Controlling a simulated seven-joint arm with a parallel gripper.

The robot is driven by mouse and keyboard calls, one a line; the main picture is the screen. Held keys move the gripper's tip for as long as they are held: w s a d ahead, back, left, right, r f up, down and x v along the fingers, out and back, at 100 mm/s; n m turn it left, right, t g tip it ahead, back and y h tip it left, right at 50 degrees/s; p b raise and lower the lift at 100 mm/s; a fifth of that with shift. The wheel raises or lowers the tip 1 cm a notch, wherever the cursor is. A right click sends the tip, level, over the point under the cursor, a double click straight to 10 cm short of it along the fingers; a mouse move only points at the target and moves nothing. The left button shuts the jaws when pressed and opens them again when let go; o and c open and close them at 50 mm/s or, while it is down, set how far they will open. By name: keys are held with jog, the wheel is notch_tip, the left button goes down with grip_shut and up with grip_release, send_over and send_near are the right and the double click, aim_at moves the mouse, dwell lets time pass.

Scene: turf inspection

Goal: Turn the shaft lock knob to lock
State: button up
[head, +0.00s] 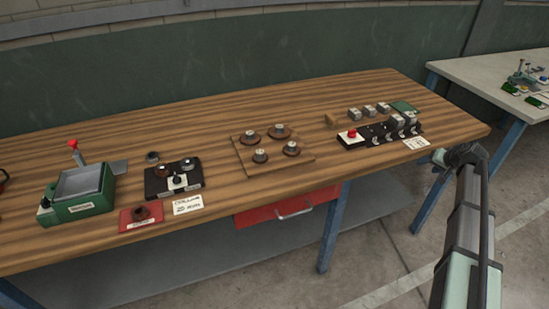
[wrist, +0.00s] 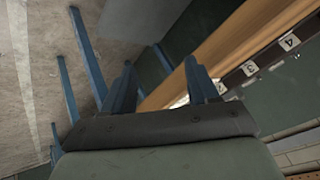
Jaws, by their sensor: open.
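I cannot tell for certain which part is the shaft lock knob; the labels are too small to read. A green machine (head: 78,192) with a tray top stands at the bench's left, with a small black knob (head: 45,203) on its left side and a red-topped lever (head: 73,146) upright behind. A black panel (head: 174,180) to its right carries a light-coloured knob or switch. My gripper shows in the wrist view (wrist: 162,80), its two fingers apart and nothing between them. In the head view my arm is at the bench's right end, far from the machine.
The wooden bench (head: 215,115) also holds a red plate (head: 140,216) with a brown ring, a white card (head: 187,204), a wooden board (head: 272,160) with several round parts, and a black strip (head: 375,134) with a red button. A second table (head: 475,75) stands right.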

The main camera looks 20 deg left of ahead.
jog(key=w+r+n+t+y, duration=0.15)
jog(key=w+r, duration=0.25)
jog(key=r, duration=0.7)
jog(key=w+r+t+h, duration=0.15)
jog(key=w+r, duration=0.25)
jog(key=r, duration=0.8)
jog(key=a+r+n+y, duration=0.1)
jog(key=a+r+y, duration=0.1)
jog(key=a+r, duration=0.25)
jog(key=s+a+f+n+g, duration=0.1)
jog(key=s+a+n+g, duration=0.15)
jog(key=a, duration=0.95)
jog(key=s+a+f+n+g, duration=0.15)
jog(key=a+n, duration=0.25)
jog(key=a, duration=0.8)
jog(key=s+a+f+n+g+h, duration=0.1)
jog(key=s+a+n+g, duration=0.15)
jog(key=s+a, duration=0.65)
jog(key=s+a+f+n+g, duration=0.1)
jog(key=s+a+n, duration=0.35)
jog(key=a, duration=0.85)
jog(key=n+g+h, duration=0.2)
jog(key=n+h, duration=0.3)
jog(key=n, duration=0.6)
send_over(175, 175)
notch_tip(175, 175, down, 3)
notch_tip(175, 175, down, 13)
jog(key=shift+r, duration=0.15)
jog(key=shift+c, duration=0.4)
